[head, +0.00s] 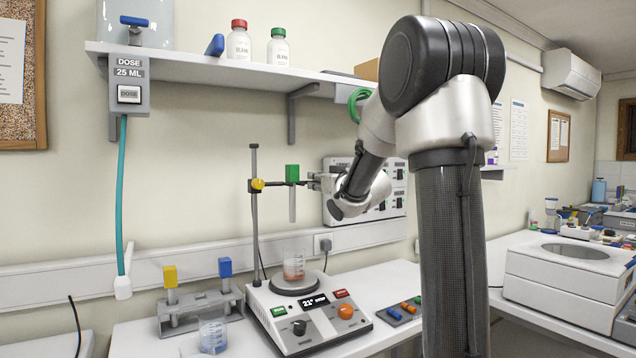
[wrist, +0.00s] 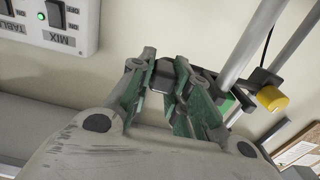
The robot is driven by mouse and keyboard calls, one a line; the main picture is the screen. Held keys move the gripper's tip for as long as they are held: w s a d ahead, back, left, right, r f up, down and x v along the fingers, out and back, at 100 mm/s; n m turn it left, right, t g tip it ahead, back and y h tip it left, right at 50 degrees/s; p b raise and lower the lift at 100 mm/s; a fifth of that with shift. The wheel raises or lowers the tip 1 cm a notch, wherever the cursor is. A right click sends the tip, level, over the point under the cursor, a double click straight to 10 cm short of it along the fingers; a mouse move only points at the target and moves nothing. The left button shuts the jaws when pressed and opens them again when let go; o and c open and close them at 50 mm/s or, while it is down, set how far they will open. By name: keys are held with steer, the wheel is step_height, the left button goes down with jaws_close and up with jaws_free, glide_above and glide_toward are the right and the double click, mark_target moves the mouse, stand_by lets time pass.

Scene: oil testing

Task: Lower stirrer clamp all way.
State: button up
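The stirrer clamp (head: 272,184) is a dark bar with a yellow knob (head: 257,184), partway up the upright rod (head: 254,220) of the hotplate stand. The bar passes a green block (head: 292,173), and a thin grey shaft (head: 293,205) hangs below it. The shaft's lower end is above the beaker (head: 294,265) and apart from it. My gripper (head: 316,181) is at the bar's right end. In the wrist view its green-lined fingers (wrist: 168,80) close around a black block (wrist: 162,75), which looks like the clamp's end. The yellow knob (wrist: 272,98) shows at right.
The beaker, with orange liquid, stands on the round plate of the hotplate (head: 310,325). A wall panel (head: 340,215) with MIX switches is close behind my gripper. A rack (head: 200,305) with yellow and blue-topped items and a second beaker (head: 213,335) stand left. A shelf (head: 200,65) is above.

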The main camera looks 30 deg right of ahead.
jaws_close()
steer(key=shift+f, duration=0.15)
step_height(320, 180, down, 14)
steer(key=shift+f, duration=0.2)
steer(key=o, duration=0.6)
jaws_free()
steer(key=shift+o, duration=1)
steer(key=shift+r, duration=0.1)
steer(key=s, duration=0.7)
steer(key=shift+s, duration=0.25)
